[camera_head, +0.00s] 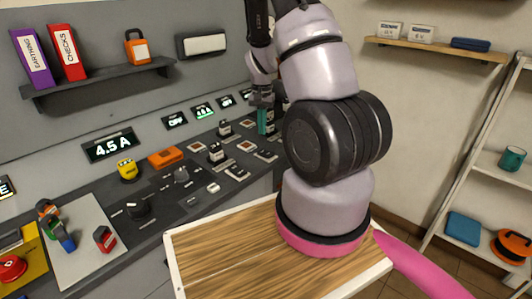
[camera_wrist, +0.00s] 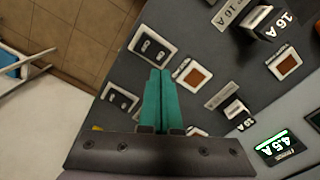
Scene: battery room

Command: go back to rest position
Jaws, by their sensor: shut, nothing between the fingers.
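My gripper (camera_head: 264,124) hangs over the far part of the dark sloped control panel (camera_head: 160,200) in the head view, partly behind my own arm. Its teal fingers (camera_wrist: 160,75) are pressed together in the wrist view, with nothing between them. They point at the panel near a white-framed socket plate (camera_wrist: 152,46). I cannot tell whether the fingertips touch the panel.
The panel carries several switches, a yellow button (camera_head: 127,169), an orange block (camera_head: 165,158) and a lit 4.5 A display (camera_head: 109,146). A wall shelf (camera_head: 100,82) holds binders and a padlock (camera_head: 137,46). A white rack (camera_head: 470,150) stands right. Tiled floor (camera_wrist: 65,35) is open.

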